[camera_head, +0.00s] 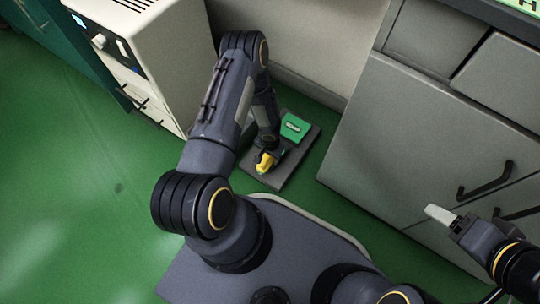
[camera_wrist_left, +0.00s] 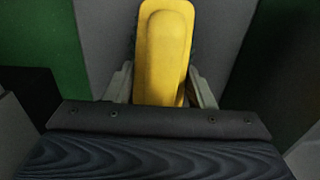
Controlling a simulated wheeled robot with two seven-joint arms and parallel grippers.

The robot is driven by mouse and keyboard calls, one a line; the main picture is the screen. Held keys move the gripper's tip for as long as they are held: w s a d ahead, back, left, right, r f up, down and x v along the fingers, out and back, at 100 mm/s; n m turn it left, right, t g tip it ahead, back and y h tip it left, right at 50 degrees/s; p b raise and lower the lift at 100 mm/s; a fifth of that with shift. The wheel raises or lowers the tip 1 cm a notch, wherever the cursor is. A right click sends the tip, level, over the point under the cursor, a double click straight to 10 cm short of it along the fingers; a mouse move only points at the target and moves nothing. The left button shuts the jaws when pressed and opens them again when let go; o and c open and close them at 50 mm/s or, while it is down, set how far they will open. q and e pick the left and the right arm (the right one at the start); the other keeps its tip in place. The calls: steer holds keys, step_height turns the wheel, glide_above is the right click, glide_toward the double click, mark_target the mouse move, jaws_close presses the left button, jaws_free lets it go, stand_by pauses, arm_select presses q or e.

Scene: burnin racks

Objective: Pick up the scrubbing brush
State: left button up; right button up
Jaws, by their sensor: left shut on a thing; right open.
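The scrubbing brush (camera_head: 265,162) is yellow and sits low, at the grey mat (camera_head: 299,170) on the floor. In the left wrist view the brush (camera_wrist_left: 165,45) stands between the two fingers of my left gripper (camera_wrist_left: 160,88), which is shut on it. Whether the brush touches the mat I cannot tell. In the head view my left gripper (camera_head: 268,152) points down at the brush, and my arm hides part of it. My right gripper (camera_head: 440,214) is open and empty at the right, in front of the drawers.
A green object (camera_head: 294,127) with a label lies on the mat just beyond the brush. A white cabinet (camera_head: 165,50) stands at upper left. Grey drawers (camera_head: 425,130) with black handles stand at right. The green floor (camera_head: 70,190) at left is clear.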

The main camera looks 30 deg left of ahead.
mark_target(265, 159)
arm_select(q)
step_height(265, 159, up, 3)
steer(key=shift+f+p, duration=0.1)
steer(key=shift+p, duration=0.4)
steer(key=s+r+b, duration=0.1)
steer(key=b, duration=0.1)
steer(key=s+r+b, duration=0.1)
steer(key=s+b, duration=0.1)
steer(key=b, duration=0.1)
steer(key=shift+s+a+r, duration=0.1)
steer(key=shift+a+r, duration=0.05)
steer(key=shift+r, duration=0.2)
steer(key=s+r, duration=0.2)
steer(key=shift+a+r, duration=0.1)
steer(key=shift+r, duration=0.3)
steer(key=s+r, duration=0.4)
steer(key=s, duration=0.4)
steer(key=shift+s+a, duration=0.25)
steer(key=shift+s, duration=0.1)
